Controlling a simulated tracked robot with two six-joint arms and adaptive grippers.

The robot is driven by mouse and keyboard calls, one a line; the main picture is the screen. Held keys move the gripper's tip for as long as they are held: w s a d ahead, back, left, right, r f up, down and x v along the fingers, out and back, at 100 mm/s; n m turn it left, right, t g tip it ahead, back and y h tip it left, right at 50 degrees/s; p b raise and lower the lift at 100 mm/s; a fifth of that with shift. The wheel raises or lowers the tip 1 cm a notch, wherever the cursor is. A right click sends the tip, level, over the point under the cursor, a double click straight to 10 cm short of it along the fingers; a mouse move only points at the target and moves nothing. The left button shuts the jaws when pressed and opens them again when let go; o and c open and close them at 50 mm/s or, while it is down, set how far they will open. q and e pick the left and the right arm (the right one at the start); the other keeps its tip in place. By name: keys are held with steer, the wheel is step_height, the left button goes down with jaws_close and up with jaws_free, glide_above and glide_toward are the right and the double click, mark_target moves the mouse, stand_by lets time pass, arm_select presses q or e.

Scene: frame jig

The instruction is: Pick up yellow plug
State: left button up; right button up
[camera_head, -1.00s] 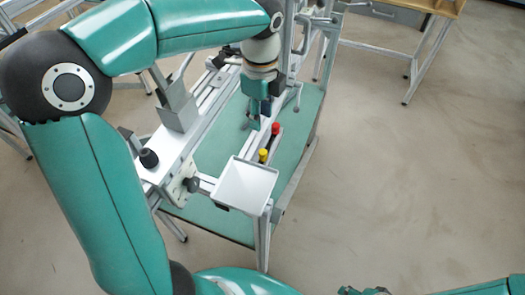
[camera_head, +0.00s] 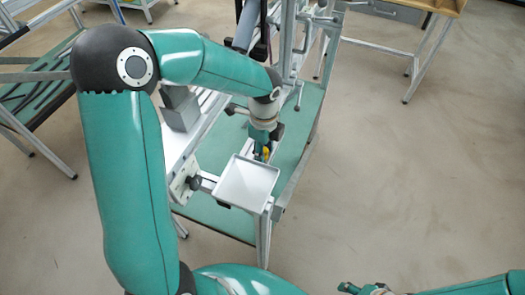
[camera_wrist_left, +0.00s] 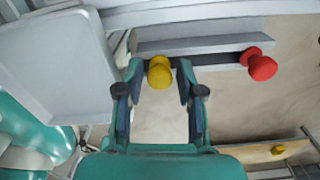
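The yellow plug (camera_head: 266,153) sits in the narrow rail behind the white tray. It also shows in the left wrist view (camera_wrist_left: 159,73), between the two fingertips. My left gripper (camera_head: 262,148) is down at the plug with its fingers open on either side; small gaps seem to remain between plug and fingers. A red plug (camera_wrist_left: 261,66) stands farther along the same rail in the left wrist view; in the head view it is hidden behind my gripper. My right gripper (camera_head: 372,289) is at the bottom edge, and its finger state is unclear.
The white tray (camera_head: 246,184) is right beside the rail, close to my left gripper. The jig's aluminium frame (camera_head: 206,125) runs along the left over a green table (camera_head: 212,213). Open floor lies to the right, with a wooden-topped bench (camera_head: 445,7) farther back.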

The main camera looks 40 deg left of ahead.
arm_select(q)
steer(key=shift+f, duration=0.35)
steer(key=c, duration=0.6)
steer(key=shift+r, duration=0.15)
